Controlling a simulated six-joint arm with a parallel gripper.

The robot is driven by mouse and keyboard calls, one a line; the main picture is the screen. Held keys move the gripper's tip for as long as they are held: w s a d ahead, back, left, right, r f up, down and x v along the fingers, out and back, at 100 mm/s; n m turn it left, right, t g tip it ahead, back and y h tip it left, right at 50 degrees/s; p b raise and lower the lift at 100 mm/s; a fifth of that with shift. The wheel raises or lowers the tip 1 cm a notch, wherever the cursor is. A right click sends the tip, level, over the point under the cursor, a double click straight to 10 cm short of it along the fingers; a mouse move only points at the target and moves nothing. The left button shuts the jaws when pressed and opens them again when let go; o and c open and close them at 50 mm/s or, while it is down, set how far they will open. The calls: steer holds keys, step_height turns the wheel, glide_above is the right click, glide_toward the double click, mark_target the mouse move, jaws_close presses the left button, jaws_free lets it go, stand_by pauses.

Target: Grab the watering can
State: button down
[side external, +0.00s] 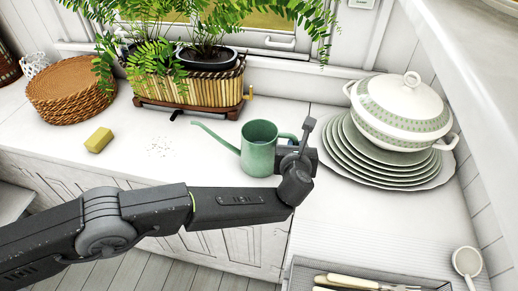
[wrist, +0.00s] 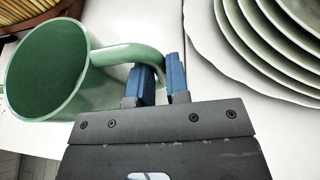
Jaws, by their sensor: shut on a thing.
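The green watering can (side external: 259,150) stands upright on the white counter, its long spout pointing left. In the wrist view, the watering can (wrist: 45,65) shows its open top at the left, and its curved handle reaches to my gripper. My gripper (side external: 288,140) is on the can's right side, at the handle. In the wrist view, the blue fingers of my gripper (wrist: 161,80) are shut on the handle. Part of the handle is hidden by the fingers, and my wrist covers the can's lower right edge in the side view.
A stack of plates (side external: 368,150) with a lidded tureen (side external: 402,108) stands close on the right. A bamboo planter (side external: 190,88) with ferns is behind. A yellow sponge (side external: 98,140) and woven mats (side external: 70,95) lie left. A cutlery tray (side external: 300,275) is in front.

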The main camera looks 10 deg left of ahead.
stand_by(0.3)
steer(key=shift+r, duration=0.15)
steer(key=shift+r, duration=0.2)
